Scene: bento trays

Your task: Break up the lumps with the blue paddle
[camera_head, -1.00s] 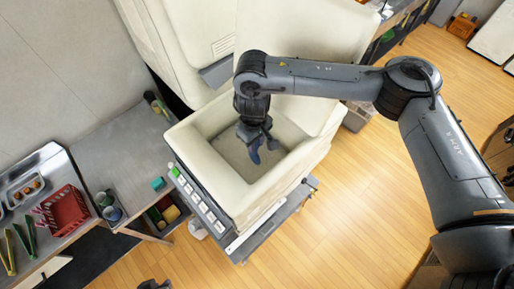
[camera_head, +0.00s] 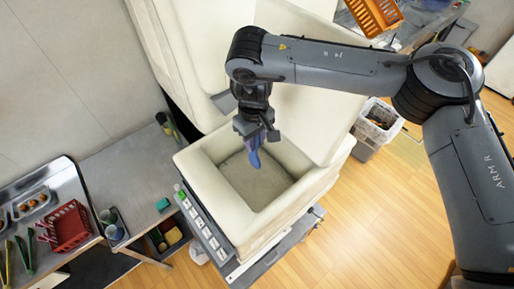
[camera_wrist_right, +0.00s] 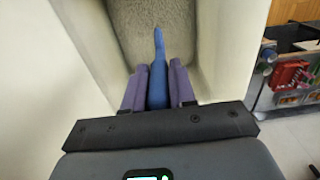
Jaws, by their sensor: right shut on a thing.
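The blue paddle (camera_head: 255,157) is in my right gripper (camera_head: 257,136), over the open cream bin of a machine. In the right wrist view the paddle (camera_wrist_right: 158,75) stands between the two purple fingers of my right gripper (camera_wrist_right: 159,88), which are shut on it, and its tip points toward the bin floor. The cream bin (camera_head: 208,172) has thick walls, and a grey-beige grainy layer (camera_head: 245,185) covers its floor. That layer also shows in the right wrist view (camera_wrist_right: 135,30). I cannot make out separate lumps. My left gripper is not in view.
Labelled buttons (camera_head: 205,228) line the machine's front edge. A raised cream lid (camera_head: 320,115) stands behind the bin. At left are a grey table (camera_head: 120,175) and a red basket (camera_head: 68,226). A bin with a light liner (camera_head: 378,122) stands right. Wood floor (camera_head: 390,220) is clear.

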